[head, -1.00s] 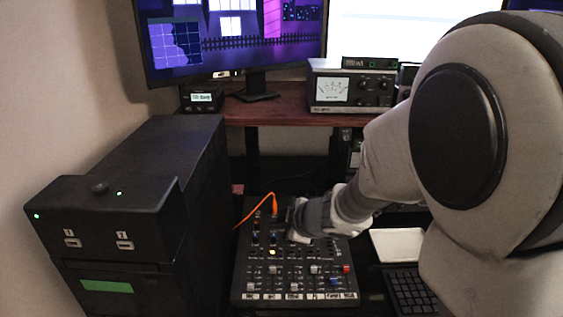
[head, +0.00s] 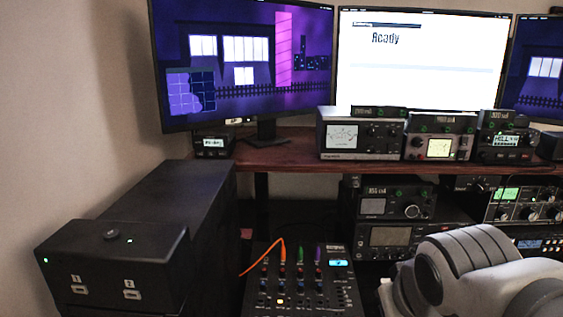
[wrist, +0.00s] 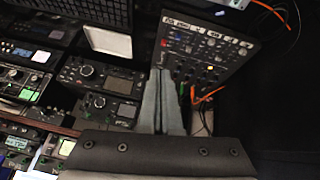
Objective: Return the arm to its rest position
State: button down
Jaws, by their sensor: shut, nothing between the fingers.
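My gripper (wrist: 161,78) shows in the wrist view with its two grey fingers together and nothing between them. It is clear of the black mixer (wrist: 196,62), which lies beyond the fingertips. In the head view my arm (head: 480,272) is low at the right, folded, to the right of the mixer (head: 345,300). The gripper itself cannot be made out in the head view.
A black cabinet (head: 165,215) stands at the left. A wooden shelf (head: 275,160) carries a meter unit (head: 352,132) and other radios below the monitors (head: 425,62). More radio units (head: 400,238) stand under the shelf. An orange cable (head: 268,258) rises from the mixer.

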jog(key=s+a+r+m+g+y+p, duration=0.1)
jog(key=s+a+p, duration=0.1)
jog(key=s, duration=0.3)
notch_tip(320, 180, up, 14)
jog(key=p, duration=1.3)
jog(key=shift+r+p, duration=0.25)
jog(key=shift+p, duration=0.15)
jog(key=shift+a, duration=0.15)
